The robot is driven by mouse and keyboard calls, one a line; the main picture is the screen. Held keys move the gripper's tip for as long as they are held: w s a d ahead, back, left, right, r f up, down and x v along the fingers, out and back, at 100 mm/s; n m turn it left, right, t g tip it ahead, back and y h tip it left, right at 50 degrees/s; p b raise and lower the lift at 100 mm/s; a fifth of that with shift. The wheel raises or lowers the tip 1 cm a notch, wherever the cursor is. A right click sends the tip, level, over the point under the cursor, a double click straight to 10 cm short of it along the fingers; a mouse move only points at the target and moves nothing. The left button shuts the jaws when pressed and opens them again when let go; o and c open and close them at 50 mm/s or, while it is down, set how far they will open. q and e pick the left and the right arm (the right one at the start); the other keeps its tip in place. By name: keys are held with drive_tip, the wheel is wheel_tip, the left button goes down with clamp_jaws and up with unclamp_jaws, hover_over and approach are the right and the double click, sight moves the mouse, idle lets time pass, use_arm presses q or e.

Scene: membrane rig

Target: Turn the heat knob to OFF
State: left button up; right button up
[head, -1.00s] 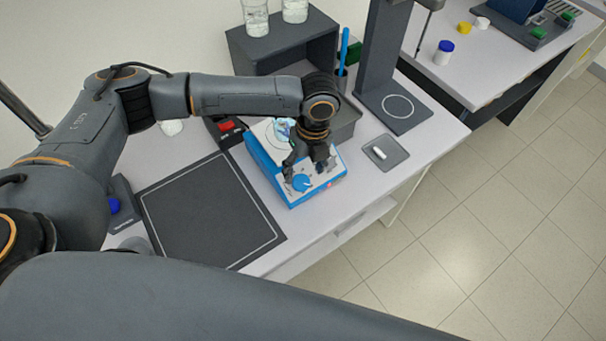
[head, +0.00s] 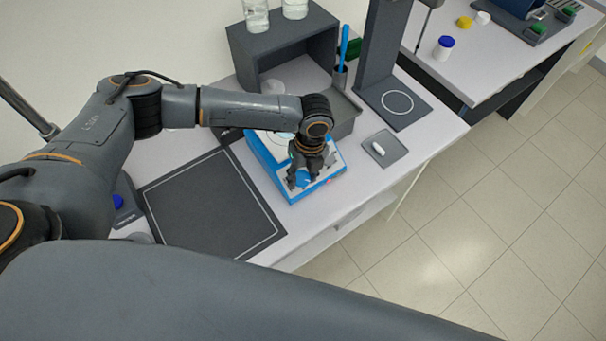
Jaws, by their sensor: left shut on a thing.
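The blue and white hotplate (head: 259,155) stands on the bench right of the dark mat. My left gripper (head: 304,181) points down at its front control panel. Its fingers are shut on the blue heat knob (head: 303,178), of which only a small part shows between them. The knob's pointer and the panel markings cannot be read. The gripper and wrist hide much of the panel and part of the hotplate's top. My right gripper is not in view.
A dark square mat (head: 212,213) lies left of the hotplate. A grey shelf (head: 290,48) with beakers on top stands behind. A small tray (head: 396,152) with a white stir bar (head: 379,148) and a stand base (head: 418,113) lie to the right. The bench's front edge is close to the hotplate.

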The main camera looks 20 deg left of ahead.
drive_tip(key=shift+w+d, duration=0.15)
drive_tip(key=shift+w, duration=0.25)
